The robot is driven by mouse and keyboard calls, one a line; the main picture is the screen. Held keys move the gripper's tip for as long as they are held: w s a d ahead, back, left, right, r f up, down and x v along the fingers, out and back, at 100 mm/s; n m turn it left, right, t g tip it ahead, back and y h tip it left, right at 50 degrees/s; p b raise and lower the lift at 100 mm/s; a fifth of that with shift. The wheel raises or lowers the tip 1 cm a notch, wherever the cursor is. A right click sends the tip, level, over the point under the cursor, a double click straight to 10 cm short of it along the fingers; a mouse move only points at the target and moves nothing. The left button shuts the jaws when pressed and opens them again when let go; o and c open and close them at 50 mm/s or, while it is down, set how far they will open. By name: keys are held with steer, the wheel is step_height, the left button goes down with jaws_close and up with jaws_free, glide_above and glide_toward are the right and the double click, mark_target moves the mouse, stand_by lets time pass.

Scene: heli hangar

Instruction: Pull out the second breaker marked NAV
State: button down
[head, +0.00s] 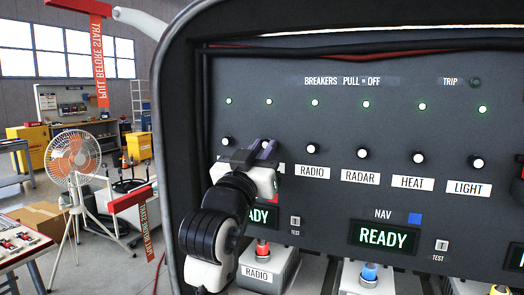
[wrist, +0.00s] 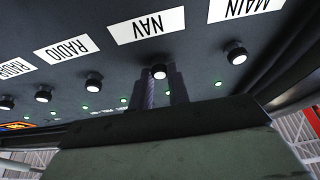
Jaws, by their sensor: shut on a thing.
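The NAV breaker (wrist: 159,72) is a black knob with a white tip, second in the row. The white NAV label (wrist: 147,25) shows upside down in the wrist view. My gripper (wrist: 165,86) has its two fingers on either side of this knob, shut on it. In the head view my gripper (head: 262,150) covers most of the knob and its label. I cannot tell how far the knob stands out from the panel. The green lamp (head: 269,101) above it is lit.
The MAIN breaker (wrist: 237,55) and the RADIO breaker (head: 313,149) stand close on either side. More breakers and lit green lamps continue to the right in the head view. The TRIP lamp (head: 475,83) is dark. Below are a NAV READY display (head: 384,237) and a blue-topped unit (head: 369,273).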

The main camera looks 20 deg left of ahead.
steer(key=shift+s+b, duration=0.35)
steer(key=shift+s, duration=0.55)
steer(key=c, duration=1.3)
jaws_free()
steer(key=shift+s, duration=0.1)
steer(key=shift+s+f, duration=0.25)
steer(key=b+v, duration=0.5)
steer(key=v, duration=0.8)
steer(key=shift+b, duration=0.3)
